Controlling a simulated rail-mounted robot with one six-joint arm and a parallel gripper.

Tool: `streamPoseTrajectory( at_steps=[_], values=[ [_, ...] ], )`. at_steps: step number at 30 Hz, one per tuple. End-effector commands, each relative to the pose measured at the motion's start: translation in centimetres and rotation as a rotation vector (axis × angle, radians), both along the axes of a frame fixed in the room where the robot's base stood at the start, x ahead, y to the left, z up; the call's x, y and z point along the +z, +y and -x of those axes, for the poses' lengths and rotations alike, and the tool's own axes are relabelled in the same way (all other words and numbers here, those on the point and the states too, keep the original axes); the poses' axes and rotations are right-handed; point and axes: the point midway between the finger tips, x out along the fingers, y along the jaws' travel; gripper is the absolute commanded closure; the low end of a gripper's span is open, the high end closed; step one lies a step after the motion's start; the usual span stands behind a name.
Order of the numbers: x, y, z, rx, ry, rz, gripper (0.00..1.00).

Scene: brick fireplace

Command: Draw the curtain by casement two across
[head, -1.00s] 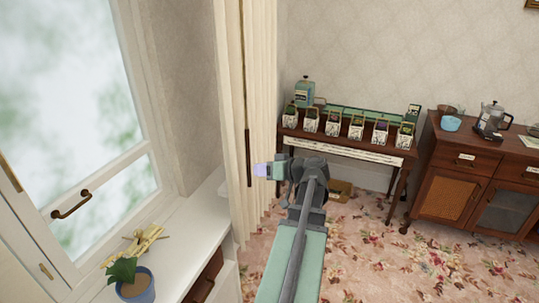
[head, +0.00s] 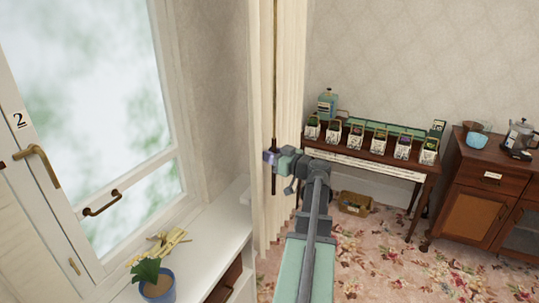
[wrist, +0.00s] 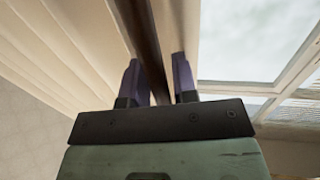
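The cream curtain (head: 290,90) hangs in gathered folds at the right end of the window. A long dark rod (head: 274,60) hangs down in front of it. The casement (head: 100,60) to its left has a "2" plate (head: 19,120) and a brass handle (head: 38,160). My gripper (head: 270,157) is at the lower part of the rod. In the wrist view, the gripper's two purple fingers (wrist: 156,80) stand on either side of the rod (wrist: 148,40). Slim gaps show between fingers and rod, so it looks open around it. Curtain folds (wrist: 50,40) are behind on the left.
A table (head: 370,155) with several small boxes and a wooden cabinet (head: 480,200) stand to the right.

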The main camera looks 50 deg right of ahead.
Motion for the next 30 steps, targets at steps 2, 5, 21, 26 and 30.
streamPoseTrajectory(
  at_steps=[2, 5, 21, 26, 30],
  values=[
    [0.0, -0.02, -0.68, 0.001, 0.0, 0.0, 0.74],
    [0.0, -0.01, -0.86, -0.001, 0.0, 0.0, 0.74],
    [-0.01, 0.01, -0.8, 0.0, 0.0, 0.0, 1.0],
    [-0.01, 0.21, -0.75, 0.0, 0.0, 0.0, 1.0],
    [-0.02, 0.8, -0.62, 0.0, 0.001, 0.0, 1.0]
  ],
)
